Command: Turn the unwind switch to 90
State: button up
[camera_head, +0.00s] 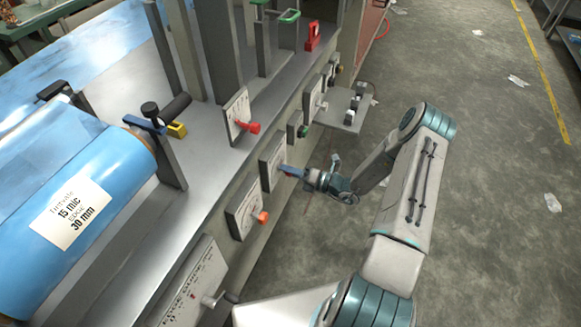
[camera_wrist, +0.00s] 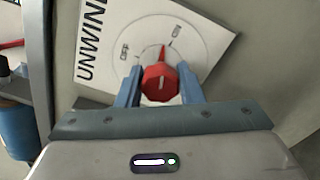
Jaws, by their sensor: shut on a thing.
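The unwind switch is a red knob (camera_wrist: 160,83) on a white dial plate (camera_wrist: 205,40) marked "UNWIN…" along its left side; the rest of the word is cut off. A red pointer stands at the top of the knob, near a dial tick. My gripper (camera_wrist: 160,92) has its two blue fingers on either side of the red knob and is shut on it. In the head view my gripper (camera_head: 290,171) reaches the machine's front panel at a white dial plate (camera_head: 271,160), and the fingers mostly cover the knob.
Other dial plates line the panel, one with an orange knob (camera_head: 263,217) and one with a red knob (camera_head: 253,127). A small shelf with switches (camera_head: 345,115) juts out beyond my gripper. A blue film roll (camera_head: 75,180) lies at left. The floor at right is mostly open.

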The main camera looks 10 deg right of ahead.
jog(key=shift+s+m+p, duration=0.15)
jog(key=shift+m+p, duration=0.35)
jog(key=shift+m, duration=1)
jog(key=shift+f, duration=0.1)
jog(key=o, duration=1)
jog(key=shift+c, duration=0.2)
jog(key=shift+d, duration=0.15)
jog(key=p+v, duration=0.1)
jog(key=v, duration=1.2)
jog(key=shift+s, duration=0.25)
